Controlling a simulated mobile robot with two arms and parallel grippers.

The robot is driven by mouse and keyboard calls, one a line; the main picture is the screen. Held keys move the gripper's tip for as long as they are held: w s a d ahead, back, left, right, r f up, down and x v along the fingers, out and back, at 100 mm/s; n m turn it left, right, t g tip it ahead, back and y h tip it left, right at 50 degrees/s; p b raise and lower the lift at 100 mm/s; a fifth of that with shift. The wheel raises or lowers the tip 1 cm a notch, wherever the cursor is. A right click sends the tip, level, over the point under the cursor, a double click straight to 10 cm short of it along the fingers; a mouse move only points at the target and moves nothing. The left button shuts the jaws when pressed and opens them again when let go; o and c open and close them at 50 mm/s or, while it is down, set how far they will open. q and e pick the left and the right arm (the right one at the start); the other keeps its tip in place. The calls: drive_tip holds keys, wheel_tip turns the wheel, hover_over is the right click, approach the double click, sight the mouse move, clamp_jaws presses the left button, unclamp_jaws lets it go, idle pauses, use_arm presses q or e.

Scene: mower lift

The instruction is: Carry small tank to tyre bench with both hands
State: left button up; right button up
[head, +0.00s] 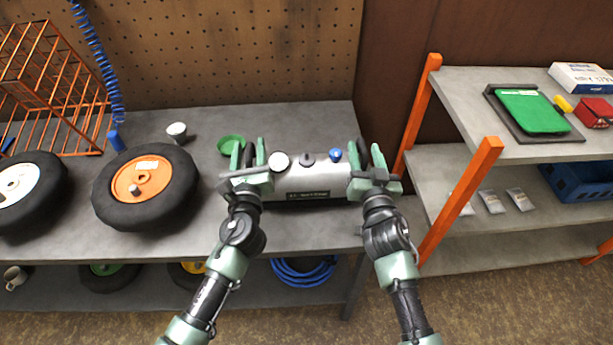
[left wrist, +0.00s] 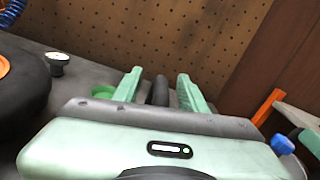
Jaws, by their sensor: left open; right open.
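The small tank (head: 308,180) is a silver-grey cylinder with a round gauge, a dark fitting and a blue knob on top. It lies lengthwise at the right end of the grey tyre bench (head: 310,235). My left gripper (head: 249,155) is open at the tank's left end, and my right gripper (head: 371,154) is open at its right end. In the left wrist view, a dark bar (left wrist: 160,92) stands between the open fingers of my left gripper (left wrist: 159,88); I cannot tell if it touches them. The grippers hide both tank ends.
An orange-hubbed wheel (head: 145,187) and a white-hubbed wheel (head: 28,190) lie left on the bench. A green dish (head: 230,144) sits behind my left gripper. An orange-post shelf (head: 455,180) stands right. A pegboard (head: 230,50) rises behind.

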use_arm(q)
drive_tip(key=shift+w, duration=0.15)
use_arm(e)
drive_tip(key=shift+w, duration=0.15)
use_arm(q)
drive_tip(key=shift+c, duration=0.3)
use_arm(e)
drive_tip(key=shift+c, duration=0.2)
use_arm(q)
clamp_jaws()
use_arm(e)
clamp_jaws()
drive_tip(key=shift+a, duration=0.1)
use_arm(q)
drive_tip(key=shift+r, duration=0.25)
use_arm(e)
drive_tip(key=shift+r, duration=0.25)
